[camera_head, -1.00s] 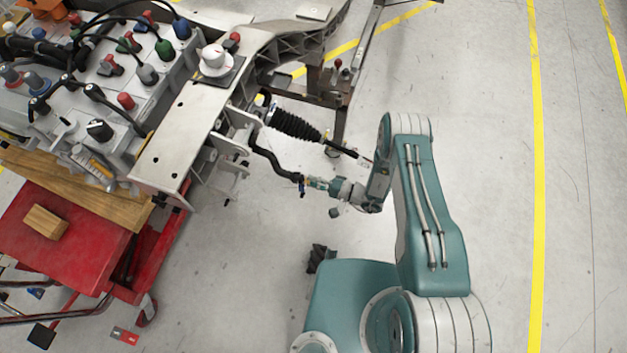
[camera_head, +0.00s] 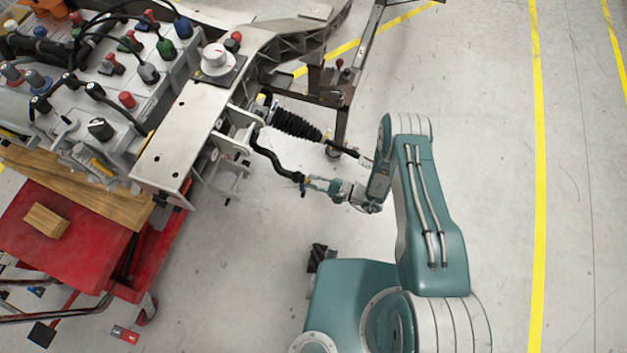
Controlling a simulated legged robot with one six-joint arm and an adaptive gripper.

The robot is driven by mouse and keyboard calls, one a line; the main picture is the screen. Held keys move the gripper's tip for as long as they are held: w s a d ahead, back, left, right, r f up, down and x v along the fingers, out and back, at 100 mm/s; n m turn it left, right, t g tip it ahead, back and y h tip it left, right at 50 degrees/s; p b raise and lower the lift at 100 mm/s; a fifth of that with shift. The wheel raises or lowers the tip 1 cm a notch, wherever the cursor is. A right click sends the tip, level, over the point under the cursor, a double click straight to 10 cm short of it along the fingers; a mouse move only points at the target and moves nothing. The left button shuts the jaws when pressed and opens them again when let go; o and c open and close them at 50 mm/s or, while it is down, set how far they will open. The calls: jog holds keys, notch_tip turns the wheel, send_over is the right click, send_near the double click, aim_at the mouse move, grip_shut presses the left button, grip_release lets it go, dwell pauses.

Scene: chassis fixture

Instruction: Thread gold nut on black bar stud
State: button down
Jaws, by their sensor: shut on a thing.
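The black bar (camera_head: 274,160) is a bent rod that runs from the chassis bracket down and right to my gripper. Its stud end is at the gripper tips and is too small to make out. My gripper (camera_head: 308,184) is at that end, with its fingers closed around a small gold-coloured spot, the gold nut (camera_head: 306,181). The fingers mostly hide the nut. I cannot tell whether the nut is around the stud or only against it.
A black ribbed boot with a rod (camera_head: 297,124) lies just above my gripper, close to my wrist. The white chassis (camera_head: 180,135) and a red cart (camera_head: 70,235) stand at the left. The floor below and right of my gripper is mostly clear.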

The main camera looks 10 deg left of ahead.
jog(key=shift+w+r, duration=0.1)
jog(key=shift+r, duration=0.05)
jog(key=m, duration=0.7)
jog(key=m, duration=0.6)
jog(key=shift+m, duration=0.4)
